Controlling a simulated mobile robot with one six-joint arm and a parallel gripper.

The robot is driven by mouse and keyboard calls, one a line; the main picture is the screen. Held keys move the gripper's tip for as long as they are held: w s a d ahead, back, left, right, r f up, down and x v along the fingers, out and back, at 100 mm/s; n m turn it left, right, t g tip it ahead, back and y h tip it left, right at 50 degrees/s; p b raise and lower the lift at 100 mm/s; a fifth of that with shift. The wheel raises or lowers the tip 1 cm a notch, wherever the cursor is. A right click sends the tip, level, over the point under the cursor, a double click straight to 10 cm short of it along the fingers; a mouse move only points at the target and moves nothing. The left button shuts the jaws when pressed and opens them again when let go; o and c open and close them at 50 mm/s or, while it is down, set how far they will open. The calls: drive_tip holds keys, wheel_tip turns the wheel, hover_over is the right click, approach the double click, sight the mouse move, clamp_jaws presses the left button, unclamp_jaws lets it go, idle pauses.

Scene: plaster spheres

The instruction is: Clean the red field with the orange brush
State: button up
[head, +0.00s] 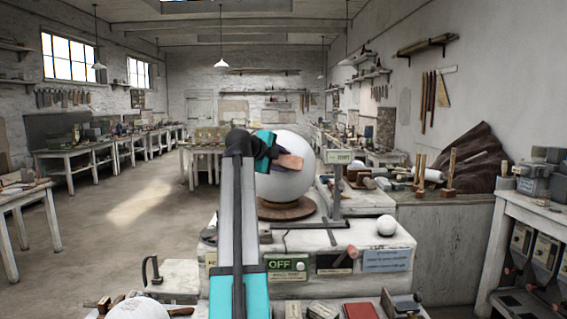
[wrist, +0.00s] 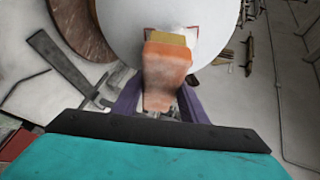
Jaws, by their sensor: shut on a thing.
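A large white plaster sphere (head: 300,142) sits on a round brown base (head: 285,209) on the workbench; it also fills the top of the wrist view (wrist: 119,22). The red field (wrist: 201,31) shows as a small red-edged patch on the sphere, partly hidden behind the brush. My gripper (wrist: 160,98), with purple fingers, is shut on the orange brush (wrist: 168,66). The brush's yellowish bristle end lies over the patch; I cannot tell whether it touches. In the head view the brush (head: 291,161) shows in front of the sphere.
A small white ball (head: 386,225) sits at the bench's right. A grey upright post (head: 336,185) with a sign stands close right of the sphere. A green "OFF" sign (head: 287,265) is on the bench front. Open floor (head: 120,225) lies to the left.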

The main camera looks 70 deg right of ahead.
drive_tip(key=shift+a, duration=0.1)
drive_tip(key=shift+s+a+r, duration=0.2)
drive_tip(key=shift+s+a, duration=0.05)
drive_tip(key=shift+a, duration=0.25)
drive_tip(key=shift+s+a+r, duration=0.2)
drive_tip(key=shift+s+a, duration=0.05)
drive_tip(key=shift+a, duration=0.25)
drive_tip(key=a, duration=0.1)
drive_tip(key=s+a+r, duration=0.1)
drive_tip(key=a, duration=0.1)
drive_tip(key=shift+s+a+r, duration=0.15)
drive_tip(key=shift+s+a, duration=0.1)
idle(0.4)
